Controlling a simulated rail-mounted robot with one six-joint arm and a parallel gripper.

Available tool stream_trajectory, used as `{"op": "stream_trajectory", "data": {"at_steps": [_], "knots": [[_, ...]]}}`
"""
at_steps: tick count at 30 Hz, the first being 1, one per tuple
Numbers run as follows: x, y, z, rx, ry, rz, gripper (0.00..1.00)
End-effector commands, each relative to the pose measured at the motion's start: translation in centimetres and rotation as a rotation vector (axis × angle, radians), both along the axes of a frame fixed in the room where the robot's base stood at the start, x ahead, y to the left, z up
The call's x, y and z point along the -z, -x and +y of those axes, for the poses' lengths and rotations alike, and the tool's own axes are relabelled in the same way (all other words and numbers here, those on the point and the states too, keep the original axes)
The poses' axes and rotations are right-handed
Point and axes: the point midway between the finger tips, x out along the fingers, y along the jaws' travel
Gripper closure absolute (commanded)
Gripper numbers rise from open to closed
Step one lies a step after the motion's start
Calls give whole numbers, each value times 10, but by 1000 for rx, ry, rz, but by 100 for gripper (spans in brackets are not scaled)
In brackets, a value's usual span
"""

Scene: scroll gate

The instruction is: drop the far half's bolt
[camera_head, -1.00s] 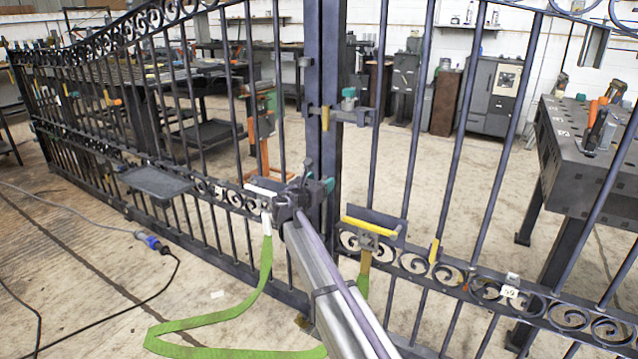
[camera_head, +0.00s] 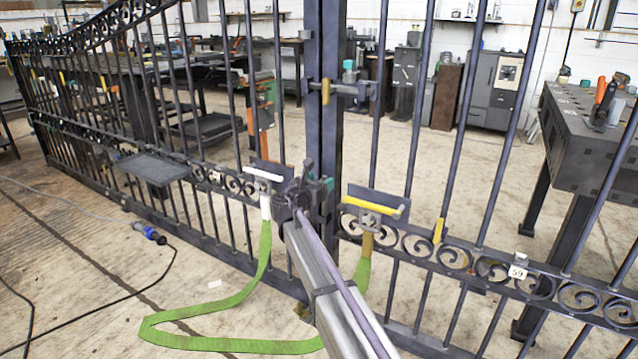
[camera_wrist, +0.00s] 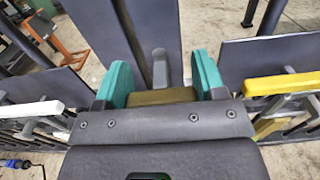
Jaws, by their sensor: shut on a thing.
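The dark scroll gate's two halves meet at upright posts (camera_head: 326,130) in the middle of the head view. My gripper (camera_head: 305,193) is at these posts, just below mid-height. In the wrist view, the teal fingers of my gripper (camera_wrist: 162,88) stand either side of a brass-coloured block (camera_wrist: 160,97) and are shut on it. A grey upright piece (camera_wrist: 160,68) stands just beyond, against the post. The block looks like part of the bolt, but my gripper hides most of it. I cannot see the bolt's lower end.
A white handle (camera_head: 263,173) is left of my gripper, a yellow handle (camera_head: 370,204) right. A green strap (camera_head: 220,300) loops along the floor between them. A latch (camera_head: 345,88) crosses the posts higher up. A cable with a blue plug (camera_head: 150,235) lies left; a bench (camera_head: 590,150) stands right.

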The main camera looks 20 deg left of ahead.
Motion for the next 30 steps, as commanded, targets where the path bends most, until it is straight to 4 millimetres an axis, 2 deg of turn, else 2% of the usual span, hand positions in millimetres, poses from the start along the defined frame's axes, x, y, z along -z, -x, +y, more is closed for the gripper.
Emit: {"op": "stream_trajectory", "data": {"at_steps": [2, 3, 10, 17, 20, 30], "knots": [[1, 0, -1, 1, -3, 4, 79], [1, 0, -1, 1, -3, 4, 32], [1, 0, -1, 1, -2, 2, 11], [0, 1, 0, 0, -1, 2, 11], [0, 10, 1, 0, -1, 2, 11], [1, 88, 15, -2, -1, 2, 11]]}}
